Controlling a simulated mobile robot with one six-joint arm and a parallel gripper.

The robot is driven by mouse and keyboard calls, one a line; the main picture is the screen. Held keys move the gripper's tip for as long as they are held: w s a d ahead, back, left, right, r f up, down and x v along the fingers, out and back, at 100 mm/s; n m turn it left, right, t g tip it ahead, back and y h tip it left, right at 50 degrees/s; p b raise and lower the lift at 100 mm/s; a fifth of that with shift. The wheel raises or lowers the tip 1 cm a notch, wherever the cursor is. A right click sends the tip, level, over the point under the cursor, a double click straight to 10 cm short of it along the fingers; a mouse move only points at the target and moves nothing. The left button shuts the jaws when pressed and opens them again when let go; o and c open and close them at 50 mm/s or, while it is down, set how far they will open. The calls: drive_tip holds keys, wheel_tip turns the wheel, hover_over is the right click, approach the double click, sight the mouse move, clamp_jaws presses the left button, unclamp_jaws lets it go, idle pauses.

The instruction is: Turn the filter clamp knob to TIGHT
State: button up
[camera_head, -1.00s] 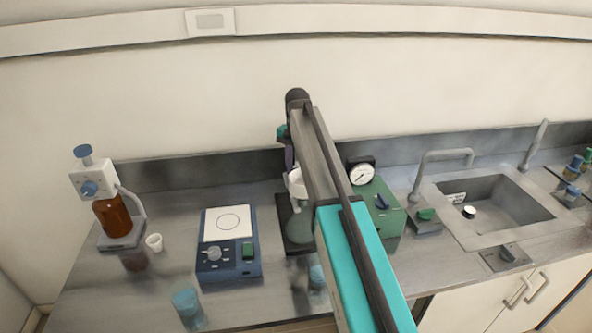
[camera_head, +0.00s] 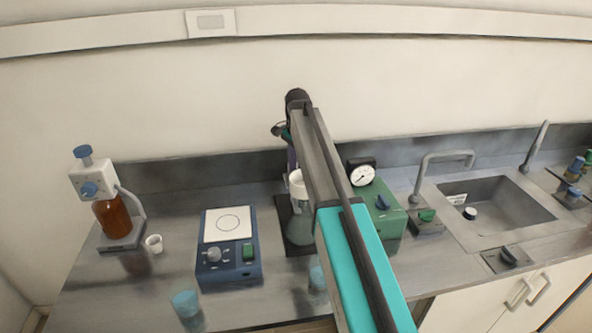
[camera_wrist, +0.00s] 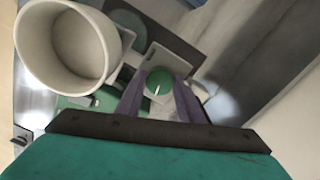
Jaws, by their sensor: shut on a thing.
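The filter clamp knob (camera_wrist: 159,82) is a round green knob with a short white mark in the wrist view. It sits between the two grey-purple fingers of my gripper (camera_wrist: 160,86), which is shut on it. I cannot read any TIGHT label. The white filter funnel (camera_wrist: 30,48) is large at the upper left of the wrist view, beside the knob. In the head view the funnel (camera_head: 296,186) stands above a conical flask (camera_head: 298,226), partly hidden by my arm. There my gripper (camera_head: 291,158) shows only as a purple sliver behind the funnel, and the knob is hidden.
A hotplate (camera_head: 228,262) is left of the flask. A green pump box (camera_head: 392,214) with a gauge (camera_head: 362,176) is right of my arm. A sink (camera_head: 500,205), a bottle dispenser (camera_head: 114,220) and a blue beaker (camera_head: 186,304) are also on the bench.

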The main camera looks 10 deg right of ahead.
drive_tip(key=o, duration=1.1)
drive_tip(key=shift+r, duration=0.1)
drive_tip(key=shift+r+b, duration=1.9)
drive_tip(key=shift+r, duration=4.9)
